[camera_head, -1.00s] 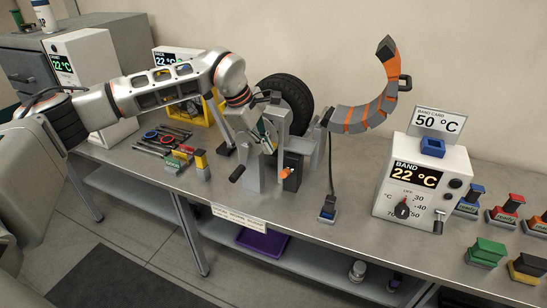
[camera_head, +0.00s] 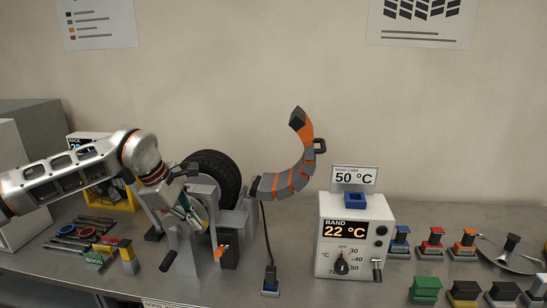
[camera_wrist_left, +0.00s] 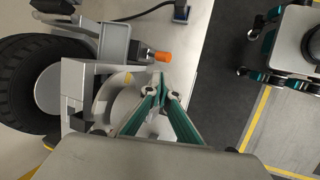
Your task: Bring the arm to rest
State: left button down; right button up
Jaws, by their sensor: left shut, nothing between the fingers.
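My left gripper (camera_head: 190,213) reaches in from the left, beside the grey metal clamp stand (camera_head: 181,255) in front of the black tyre (camera_head: 216,172). In the left wrist view its teal fingers (camera_wrist_left: 160,82) are together, with nothing between them, over the metal parts of the stand. Whether the tips touch the stand I cannot tell. The tyre (camera_wrist_left: 28,90) lies to the left in that view. The curved grey and orange band (camera_head: 290,178) rises to the right of the tyre. My right gripper is not in view.
A white control box (camera_head: 353,235) reading 22 °C stands right of the band, under a 50 °C card (camera_head: 355,177). Several coloured blocks sit at the right. Tools and a yellow crate (camera_head: 124,200) are at the left. A cable hangs from the band to a plug (camera_head: 270,280).

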pick_arm(q)
jog(key=s+d+f+n+h, duration=0.1)
jog(key=s+d+n+h, duration=0.4)
jog(key=d, duration=0.5)
jog(key=s+d+f+n+h, duration=0.1)
jog(key=s+d+n+h, duration=0.35)
jog(key=d, duration=0.55)
jog(key=s+d+f+n+h, duration=0.1)
jog(key=s+d+n+h, duration=0.45)
jog(key=d, duration=0.35)
jog(key=w+a+f+n+t+y, duration=0.2)
jog(key=a+f+n+t+y, duration=0.85)
jog(key=n, duration=1.25)
jog(key=s+a+f+n+g+y, duration=0.1)
jog(key=s+a+f+n+y, duration=0.1)
jog(key=s+a+f+n, duration=0.2)
jog(key=s+a+f+n+g+y, duration=0.1)
jog(key=s+a+f+n, duration=0.3)
jog(key=s+f, duration=0.3)
jog(key=s+a+f+n+g+y, duration=0.1)
jog(key=s+a+f+n, duration=0.3)
jog(key=f, duration=0.7)
jog(key=shift+s+a+f+n+y, duration=0.35)
jog(key=shift+s+a+y, duration=0.25)
jog(key=shift+y, duration=0.25)
